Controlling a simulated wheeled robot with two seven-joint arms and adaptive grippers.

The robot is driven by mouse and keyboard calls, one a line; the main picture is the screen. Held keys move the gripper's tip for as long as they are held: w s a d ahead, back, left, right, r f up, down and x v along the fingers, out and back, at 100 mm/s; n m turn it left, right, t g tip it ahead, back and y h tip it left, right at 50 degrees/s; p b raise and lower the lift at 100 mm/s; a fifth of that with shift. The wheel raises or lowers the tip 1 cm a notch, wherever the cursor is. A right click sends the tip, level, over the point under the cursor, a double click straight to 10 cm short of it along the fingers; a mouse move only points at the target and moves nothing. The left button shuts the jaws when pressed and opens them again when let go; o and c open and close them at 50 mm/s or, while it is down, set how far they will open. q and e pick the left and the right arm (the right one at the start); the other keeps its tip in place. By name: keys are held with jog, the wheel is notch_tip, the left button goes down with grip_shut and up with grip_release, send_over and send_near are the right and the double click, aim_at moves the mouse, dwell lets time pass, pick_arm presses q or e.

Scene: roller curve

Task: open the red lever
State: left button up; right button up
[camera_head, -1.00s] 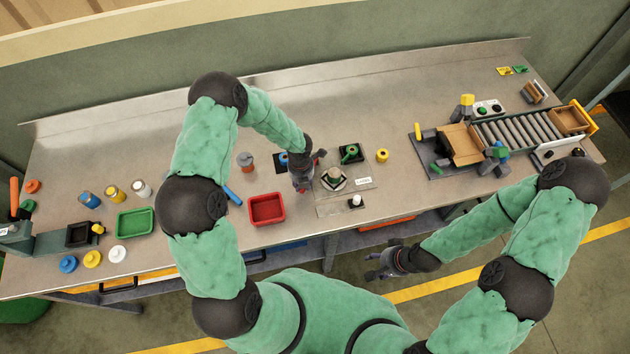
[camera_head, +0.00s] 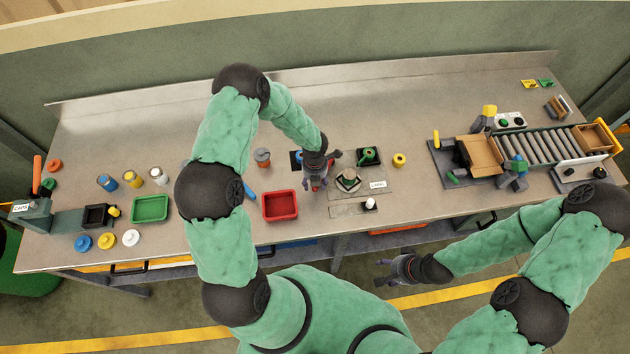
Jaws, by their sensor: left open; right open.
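My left gripper (camera_head: 318,180) points down over the middle of the table, open. Just left of the gripper is a blue part on a dark base (camera_head: 296,159), partly covered. To its right is a green lever on a black base (camera_head: 368,156). My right gripper (camera_head: 383,271) is open and empty in front of the table's edge, away from the levers.
A red tray (camera_head: 280,206) lies left of my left gripper, a green tray (camera_head: 150,209) farther left. A small fixture (camera_head: 348,180) stands close on the right, with a yellow ring (camera_head: 399,160) beyond. A roller conveyor (camera_head: 535,149) occupies the right end. The table's back is clear.

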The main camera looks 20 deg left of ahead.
pick_arm(q)
notch_tip(320, 180, up, 12)
dwell(0.6)
dwell(0.8)
